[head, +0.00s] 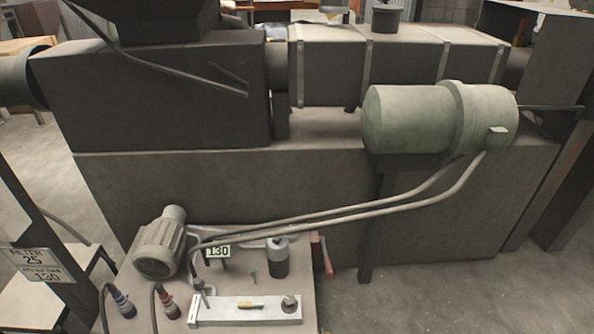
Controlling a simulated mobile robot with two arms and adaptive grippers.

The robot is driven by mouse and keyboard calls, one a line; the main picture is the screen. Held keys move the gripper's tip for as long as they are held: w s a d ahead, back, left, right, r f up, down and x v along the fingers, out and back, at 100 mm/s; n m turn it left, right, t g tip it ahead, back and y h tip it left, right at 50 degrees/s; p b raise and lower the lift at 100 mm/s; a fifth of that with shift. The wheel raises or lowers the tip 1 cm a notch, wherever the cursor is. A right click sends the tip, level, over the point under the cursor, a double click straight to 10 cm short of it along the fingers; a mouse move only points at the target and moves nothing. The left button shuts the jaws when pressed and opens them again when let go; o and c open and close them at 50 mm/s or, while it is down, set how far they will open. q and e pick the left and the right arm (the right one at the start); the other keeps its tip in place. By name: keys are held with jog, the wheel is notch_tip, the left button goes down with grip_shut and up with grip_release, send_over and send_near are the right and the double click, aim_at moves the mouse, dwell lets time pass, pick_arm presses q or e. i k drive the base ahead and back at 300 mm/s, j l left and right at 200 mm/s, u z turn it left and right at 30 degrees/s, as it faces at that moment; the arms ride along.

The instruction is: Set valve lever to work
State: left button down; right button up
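The valve lever is not clearly marked. A red handle (325,257) stands at the right edge of the low bench and may be a lever. A pale block (222,312) on the bench carries a small yellow-and-dark piece (250,305), a round dark knob (290,303) and a grey upright fitting (201,293). I cannot tell which of these is the valve lever, nor read a work position. Neither of my grippers is in view.
Hoses rise to a green cylinder (410,118) on the large machine. Bare floor (440,285) lies right of the bench.

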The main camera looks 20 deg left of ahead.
aim_at(199, 284)
jog(key=i+j, duration=0.1)
jog(key=j, duration=0.4)
jog(key=j+u, duration=0.1)
jog(key=j, duration=0.35)
jog(key=i+j, duration=0.15)
jog(key=j, duration=0.35)
jog(key=u, duration=0.05)
